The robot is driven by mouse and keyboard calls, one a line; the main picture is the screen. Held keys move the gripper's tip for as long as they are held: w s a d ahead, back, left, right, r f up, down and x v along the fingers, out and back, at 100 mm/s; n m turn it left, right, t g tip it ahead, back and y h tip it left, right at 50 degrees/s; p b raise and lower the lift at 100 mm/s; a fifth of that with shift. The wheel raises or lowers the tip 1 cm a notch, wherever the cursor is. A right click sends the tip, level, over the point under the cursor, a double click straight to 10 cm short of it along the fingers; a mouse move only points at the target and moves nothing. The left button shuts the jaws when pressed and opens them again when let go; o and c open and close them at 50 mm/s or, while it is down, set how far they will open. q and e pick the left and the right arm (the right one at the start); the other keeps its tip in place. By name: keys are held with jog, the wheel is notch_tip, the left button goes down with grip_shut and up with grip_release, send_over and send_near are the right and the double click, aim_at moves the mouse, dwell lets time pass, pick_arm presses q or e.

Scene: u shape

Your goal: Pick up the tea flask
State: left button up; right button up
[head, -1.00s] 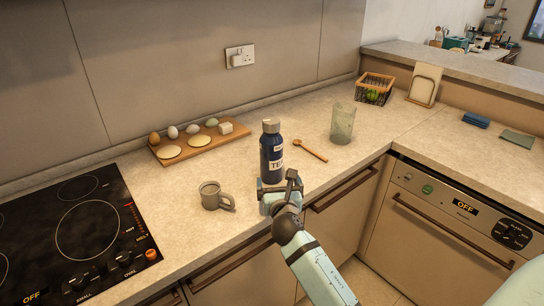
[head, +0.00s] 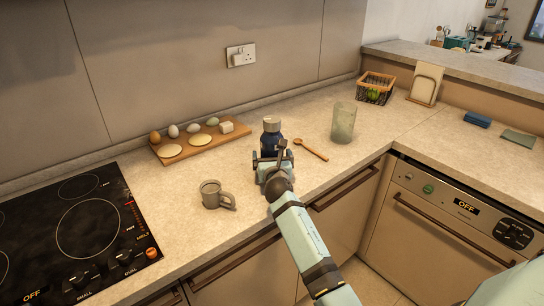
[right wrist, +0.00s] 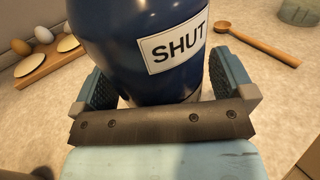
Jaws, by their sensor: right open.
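The tea flask (head: 271,139) is dark blue with a grey cap and stands upright on the counter. In the head view its lower part is hidden behind my right gripper (head: 272,158). In the right wrist view the flask (right wrist: 112,45) fills the middle, with a white label reading "SHUT". The open fingers of my right gripper (right wrist: 165,88) stand on either side of its body, with gaps visible. My left gripper is not in view.
A wooden spoon (head: 312,149) and a glass (head: 343,122) are to the right. Behind left is a board (head: 199,146) with eggs. A black hob (head: 75,235) lies at far left.

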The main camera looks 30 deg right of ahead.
jog(key=shift+c, duration=0.5)
jog(key=c, duration=1.1)
jog(key=shift+r, duration=0.1)
jog(key=shift+c, duration=1.3)
